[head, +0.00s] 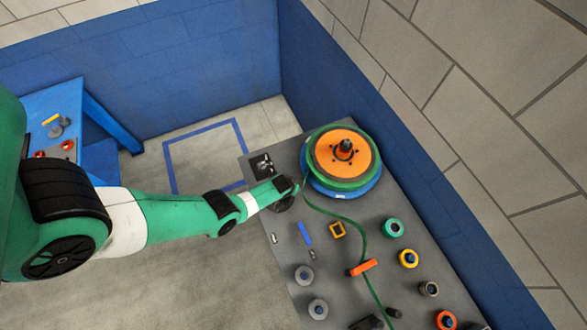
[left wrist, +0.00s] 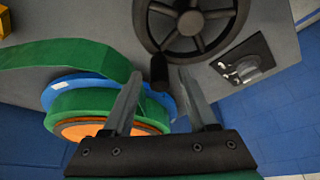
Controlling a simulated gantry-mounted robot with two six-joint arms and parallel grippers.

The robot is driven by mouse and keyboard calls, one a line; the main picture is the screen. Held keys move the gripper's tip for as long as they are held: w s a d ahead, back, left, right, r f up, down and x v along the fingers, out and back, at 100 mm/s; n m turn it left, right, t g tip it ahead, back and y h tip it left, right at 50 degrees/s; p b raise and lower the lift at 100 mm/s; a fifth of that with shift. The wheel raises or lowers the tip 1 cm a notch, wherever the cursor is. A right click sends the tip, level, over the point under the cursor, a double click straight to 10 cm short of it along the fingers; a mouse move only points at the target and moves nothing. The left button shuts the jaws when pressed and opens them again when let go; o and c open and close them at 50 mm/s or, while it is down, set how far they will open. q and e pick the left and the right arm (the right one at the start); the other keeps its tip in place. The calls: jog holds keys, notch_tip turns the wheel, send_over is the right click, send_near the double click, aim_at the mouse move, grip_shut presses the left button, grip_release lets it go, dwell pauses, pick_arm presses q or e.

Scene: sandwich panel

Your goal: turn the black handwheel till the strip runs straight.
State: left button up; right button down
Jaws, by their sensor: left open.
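The black handwheel (left wrist: 190,22) fills the top middle of the left wrist view, with a short black handle (left wrist: 158,70) at its rim. In the head view it is mostly hidden by my left gripper (head: 287,192). In the left wrist view my left gripper (left wrist: 158,76) is open, its fingertips on either side of the handle; I cannot tell whether they touch it. The green strip (head: 357,232) leaves the reel (head: 343,155), bends, and runs down past an orange block (head: 363,267). It also shows in the left wrist view (left wrist: 65,55). My right gripper is not in view.
A metal fitting on a dark plate (left wrist: 246,66) sits beside the wheel. A blue table (head: 100,120) stands left.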

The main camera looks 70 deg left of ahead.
aim_at(290, 203)
pick_arm(q)
grip_shut()
dwell(0.3)
jog(key=shift+d+m, duration=0.15)
jog(key=shift+m, duration=0.15)
jog(key=m, duration=0.1)
jog(key=d+m+t+p, duration=0.1)
jog(key=shift+s+r+m+h, duration=0.1)
jog(key=shift+m+h, duration=0.2)
jog(key=shift+h, duration=0.1)
jog(key=shift+s+d+m+h, duration=0.1)
jog(key=shift+d+m+h, duration=0.3)
jog(key=shift+m, duration=0.5)
jog(key=m, duration=0.1)
jog(key=d+m, duration=0.1)
jog(key=shift+s+d+m+t+h, duration=0.15)
jog(key=shift+s+m+t+h, duration=0.15)
jog(key=shift+h, duration=0.1)
jog(key=shift+s+d+m+h+b, duration=0.3)
jog(key=shift+d+m+h, duration=0.05)
jog(key=shift+m, duration=0.5)
jog(key=shift+s+d+m+h+b, duration=0.25)
jog(key=shift+s+d+m+h, duration=0.1)
jog(key=shift+m, duration=0.5)
